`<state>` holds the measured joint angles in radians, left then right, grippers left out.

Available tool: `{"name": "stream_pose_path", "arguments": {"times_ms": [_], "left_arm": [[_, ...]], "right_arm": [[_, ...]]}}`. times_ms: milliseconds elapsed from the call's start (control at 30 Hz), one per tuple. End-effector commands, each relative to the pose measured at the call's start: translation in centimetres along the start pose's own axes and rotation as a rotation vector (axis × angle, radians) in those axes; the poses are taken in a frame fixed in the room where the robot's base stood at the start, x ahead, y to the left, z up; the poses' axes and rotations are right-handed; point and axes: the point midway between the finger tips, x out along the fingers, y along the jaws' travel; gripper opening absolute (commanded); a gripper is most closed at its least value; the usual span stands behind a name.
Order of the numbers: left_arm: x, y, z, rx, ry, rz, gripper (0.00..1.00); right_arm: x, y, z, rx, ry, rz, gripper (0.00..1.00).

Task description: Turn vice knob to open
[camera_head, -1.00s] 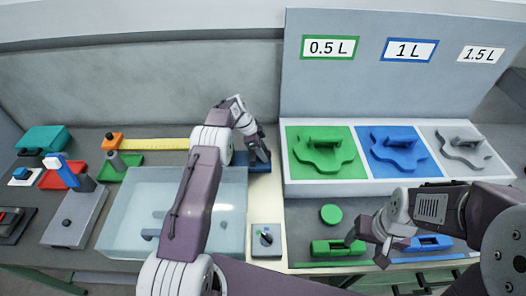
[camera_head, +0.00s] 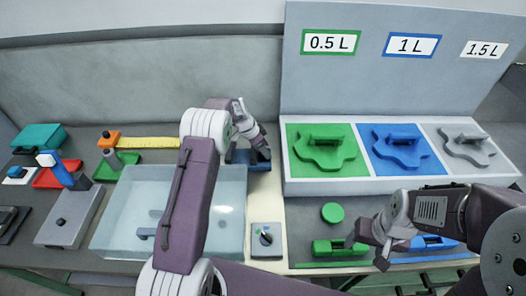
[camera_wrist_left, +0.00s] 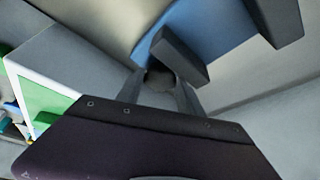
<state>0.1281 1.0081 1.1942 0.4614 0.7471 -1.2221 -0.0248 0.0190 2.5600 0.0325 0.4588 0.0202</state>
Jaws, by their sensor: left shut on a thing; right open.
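The blue vice (camera_head: 238,157) sits at the back of the bench, left of the tall panel, partly hidden behind my left arm. In the left wrist view the blue vice body (camera_wrist_left: 222,30) shows with grey jaw blocks (camera_wrist_left: 180,56). My left gripper (camera_head: 262,152) reaches down at the vice. In the left wrist view its fingers (camera_wrist_left: 160,92) are closed around a dark round knob (camera_wrist_left: 160,78), mostly hidden by the fingers and a jaw block. My right gripper (camera_head: 369,254) is open and empty above the bench's front, between the green and blue holders.
A clear tray (camera_head: 118,236) lies left of my left arm. A small grey switch box (camera_head: 266,241) stands at the front centre. A white rack with green (camera_head: 322,166), blue (camera_head: 385,168) and grey pads stands right of the vice. A green disc (camera_head: 332,213) lies before it.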

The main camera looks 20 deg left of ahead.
Motion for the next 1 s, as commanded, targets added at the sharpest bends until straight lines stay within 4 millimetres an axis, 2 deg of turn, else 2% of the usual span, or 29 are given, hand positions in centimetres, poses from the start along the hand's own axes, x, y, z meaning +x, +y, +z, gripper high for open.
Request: {"name": "stream_pose_path", "arguments": {"times_ms": [533,567,633,1000], "left_arm": [[-0.32,-0.25,-0.29,-0.032,0.007,-0.021,0.03],[-0.32,-0.25,-0.30,-0.032,0.007,-0.021,0.46],[-0.31,-0.25,-0.28,-0.032,0.007,-0.021,0.65],[-0.12,-0.15,-0.06,-0.031,0.002,-0.017,0.65]], "right_arm": [[0.15,0.00,0.02,0.000,0.000,0.000,0.65],[0.15,0.00,0.02,0.000,0.000,0.000,0.65],[0.15,0.00,0.02,0.000,0.000,0.000,0.65],[0.19,0.00,0.02,0.000,0.000,0.000,0.65]]}}
